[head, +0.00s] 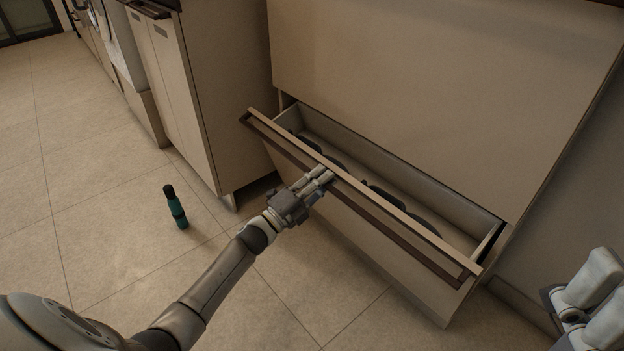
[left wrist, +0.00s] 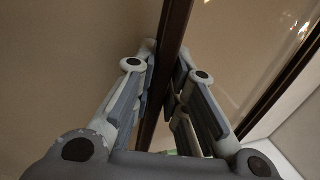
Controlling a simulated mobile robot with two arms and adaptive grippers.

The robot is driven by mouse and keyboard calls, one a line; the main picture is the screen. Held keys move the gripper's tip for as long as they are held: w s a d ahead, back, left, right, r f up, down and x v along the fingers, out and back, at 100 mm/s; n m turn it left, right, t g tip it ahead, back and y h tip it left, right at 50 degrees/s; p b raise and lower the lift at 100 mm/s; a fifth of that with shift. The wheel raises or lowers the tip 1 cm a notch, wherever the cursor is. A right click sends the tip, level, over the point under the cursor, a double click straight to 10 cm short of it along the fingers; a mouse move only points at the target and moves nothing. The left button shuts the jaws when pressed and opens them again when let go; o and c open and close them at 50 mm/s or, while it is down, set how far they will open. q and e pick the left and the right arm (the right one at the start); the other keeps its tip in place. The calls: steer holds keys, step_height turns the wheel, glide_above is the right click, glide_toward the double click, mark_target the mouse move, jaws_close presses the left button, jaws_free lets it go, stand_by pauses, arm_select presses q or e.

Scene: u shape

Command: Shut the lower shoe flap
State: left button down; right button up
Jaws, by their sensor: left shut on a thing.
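The lower shoe flap (head: 430,284) is a beige front panel with a dark brown rail along its top, tilted outward from the cabinet. Dark shoes (head: 385,196) lie inside it. My left gripper (head: 322,178) is at the flap's top edge, left of its middle. In the left wrist view the fingers (left wrist: 158,75) are on both sides of the dark rail (left wrist: 172,40), shut on it. My right gripper (head: 583,303) shows only in part at the right edge, away from the flap; its fingertips are not clear.
A closed beige panel (head: 430,80) stands above the flap. A cabinet (head: 225,90) stands to its left. The floor (head: 90,170) at left is mostly clear.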

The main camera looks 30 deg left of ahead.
arm_select(q)
steer(key=shift+p+x, duration=0.65)
steer(key=shift+x, duration=0.55)
steer(key=shift+s+r, duration=0.1)
steer(key=c, duration=1.4)
jaws_free()
steer(key=shift+c, duration=0.2)
steer(key=v, duration=1.2)
steer(key=shift+r, duration=0.25)
